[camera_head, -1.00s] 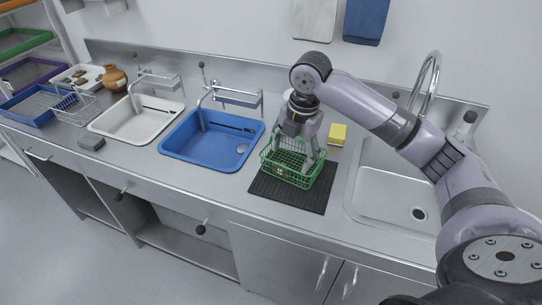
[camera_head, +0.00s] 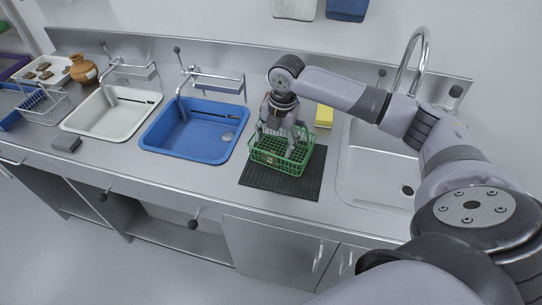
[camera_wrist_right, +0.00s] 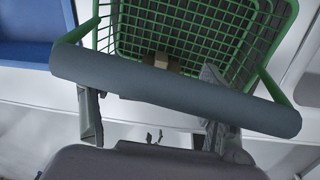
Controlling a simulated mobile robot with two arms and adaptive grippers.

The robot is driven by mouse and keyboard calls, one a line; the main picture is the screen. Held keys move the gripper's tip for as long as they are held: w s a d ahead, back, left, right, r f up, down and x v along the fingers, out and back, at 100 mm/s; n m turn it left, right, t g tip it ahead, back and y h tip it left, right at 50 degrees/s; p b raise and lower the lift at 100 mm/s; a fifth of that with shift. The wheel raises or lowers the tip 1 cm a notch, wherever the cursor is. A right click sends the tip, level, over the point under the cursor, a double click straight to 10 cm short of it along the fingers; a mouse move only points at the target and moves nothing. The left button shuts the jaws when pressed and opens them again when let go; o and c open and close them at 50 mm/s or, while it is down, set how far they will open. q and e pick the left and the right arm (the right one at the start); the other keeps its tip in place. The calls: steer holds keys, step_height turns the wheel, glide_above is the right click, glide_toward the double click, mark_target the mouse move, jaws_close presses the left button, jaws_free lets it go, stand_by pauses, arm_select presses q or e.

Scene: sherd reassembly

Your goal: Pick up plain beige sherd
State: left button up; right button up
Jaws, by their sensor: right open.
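The plain beige sherd (camera_wrist_right: 161,61) shows in the right wrist view as a small tan-brown piece inside the green wire basket (camera_wrist_right: 185,25), partly hidden behind a thick grey bar. In the head view, the green basket (camera_head: 297,163) stands on a black ribbed mat (camera_head: 285,184); I cannot make out the sherd clearly there. My right gripper (camera_head: 277,141) points down over the basket, its fingers apart at or within the basket's opening. In the right wrist view, its fingers (camera_wrist_right: 150,90) are spread, with nothing seen held between them. My left gripper is not in view.
The grey bar (camera_wrist_right: 175,92), apparently the basket's handle, crosses before my right fingers. A blue basin (camera_head: 190,137) lies left of the basket, a steel sink (camera_head: 375,175) right. A yellow sponge-like block (camera_head: 324,116) stands behind. A brown jar (camera_head: 83,69) is far left.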

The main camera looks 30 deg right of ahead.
steer(key=shift+f, duration=0.25)
steer(key=f, duration=0.2)
steer(key=f+p, duration=0.1)
steer(key=shift+w+a+f, duration=0.1)
steer(key=shift+a+f, duration=0.1)
steer(key=shift+f, duration=0.7)
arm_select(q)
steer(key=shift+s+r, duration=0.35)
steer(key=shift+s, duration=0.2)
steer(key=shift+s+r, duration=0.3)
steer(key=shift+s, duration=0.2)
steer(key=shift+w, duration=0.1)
arm_select(e)
steer(key=shift+c, duration=0.6)
steer(key=c, duration=0.5)
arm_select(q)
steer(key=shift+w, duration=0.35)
arm_select(e)
steer(key=c, duration=1)
